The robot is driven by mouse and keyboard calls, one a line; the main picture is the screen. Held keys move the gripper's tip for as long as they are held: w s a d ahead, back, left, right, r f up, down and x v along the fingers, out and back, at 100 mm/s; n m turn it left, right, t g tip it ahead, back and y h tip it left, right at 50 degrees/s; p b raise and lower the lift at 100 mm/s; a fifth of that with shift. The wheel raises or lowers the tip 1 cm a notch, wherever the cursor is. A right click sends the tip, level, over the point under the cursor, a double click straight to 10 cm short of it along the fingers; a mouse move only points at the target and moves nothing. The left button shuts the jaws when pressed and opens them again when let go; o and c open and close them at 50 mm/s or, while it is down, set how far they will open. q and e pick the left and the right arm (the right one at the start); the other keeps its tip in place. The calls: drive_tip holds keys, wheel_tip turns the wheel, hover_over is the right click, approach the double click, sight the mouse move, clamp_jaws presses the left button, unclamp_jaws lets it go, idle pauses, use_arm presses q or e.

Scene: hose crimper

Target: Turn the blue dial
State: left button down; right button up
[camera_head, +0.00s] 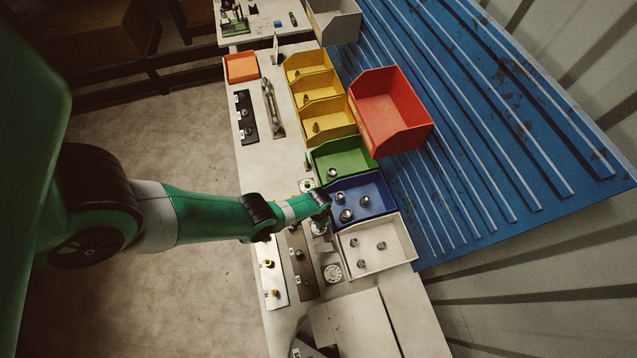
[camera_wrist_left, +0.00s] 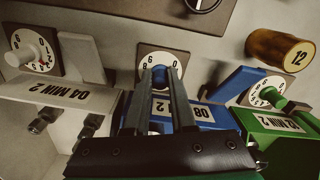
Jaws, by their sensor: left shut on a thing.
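The blue dial (camera_wrist_left: 162,57) shows in the left wrist view as a round white numbered face on a dark square plate. My left gripper (camera_wrist_left: 163,76) is shut on its knob, and the fingers hide most of the knob and the lower face. The blue bin also shows behind the fingers in the wrist view (camera_wrist_left: 218,117). My right gripper is in neither view.
A white dial (camera_wrist_left: 32,52) and a green dial (camera_wrist_left: 268,93) flank the blue one. Green (camera_head: 345,155) and white (camera_head: 378,246) bins adjoin the blue bin, with metal fittings inside.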

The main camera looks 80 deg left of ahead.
use_arm(q)
drive_tip(key=shift+n, duration=0.5)
drive_tip(key=c, duration=0.8)
unclamp_jaws()
drive_tip(key=shift+o, duration=0.2)
drive_tip(key=shift+r, duration=0.1)
